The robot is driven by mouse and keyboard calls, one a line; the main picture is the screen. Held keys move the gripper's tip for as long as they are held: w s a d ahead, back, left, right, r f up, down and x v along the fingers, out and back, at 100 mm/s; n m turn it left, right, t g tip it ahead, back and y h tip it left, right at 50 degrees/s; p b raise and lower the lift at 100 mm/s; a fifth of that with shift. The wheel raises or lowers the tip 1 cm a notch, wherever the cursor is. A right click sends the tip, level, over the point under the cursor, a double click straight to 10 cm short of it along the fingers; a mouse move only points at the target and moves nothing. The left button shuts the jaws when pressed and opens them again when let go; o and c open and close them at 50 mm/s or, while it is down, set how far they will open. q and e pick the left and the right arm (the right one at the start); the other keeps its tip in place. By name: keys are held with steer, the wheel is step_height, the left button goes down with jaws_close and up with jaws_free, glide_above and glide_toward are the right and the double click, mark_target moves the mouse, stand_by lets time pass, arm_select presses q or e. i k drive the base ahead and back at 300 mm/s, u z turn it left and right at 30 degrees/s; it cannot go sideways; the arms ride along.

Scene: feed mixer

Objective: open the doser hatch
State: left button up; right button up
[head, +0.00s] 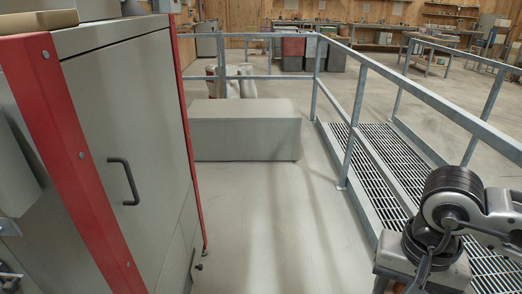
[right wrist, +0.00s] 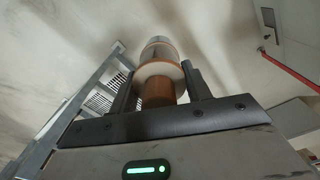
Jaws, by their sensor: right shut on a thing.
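A grey cabinet door (head: 136,130) with a black bar handle (head: 124,181) stands at the left of the head view, between red posts. It looks shut; I cannot tell whether it is the doser hatch. In the right wrist view, my right gripper (right wrist: 160,88) is shut on a brown, flanged round piece (right wrist: 158,92). A silvery round end shows beyond its pale flange. In the head view, part of my right arm is at the lower right, and the held piece does not show there. My left gripper is not in view.
A metal railing (head: 350,130) and a grated walkway (head: 383,165) run along the right. A long grey box (head: 245,131) stands ahead, with pale sacks (head: 247,85) behind it. The concrete floor between cabinet and railing is clear. Workbenches line the far wall.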

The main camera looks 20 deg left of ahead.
mark_target(124, 96)
steer(key=i, duration=2.75)
steer(key=u, duration=3.45)
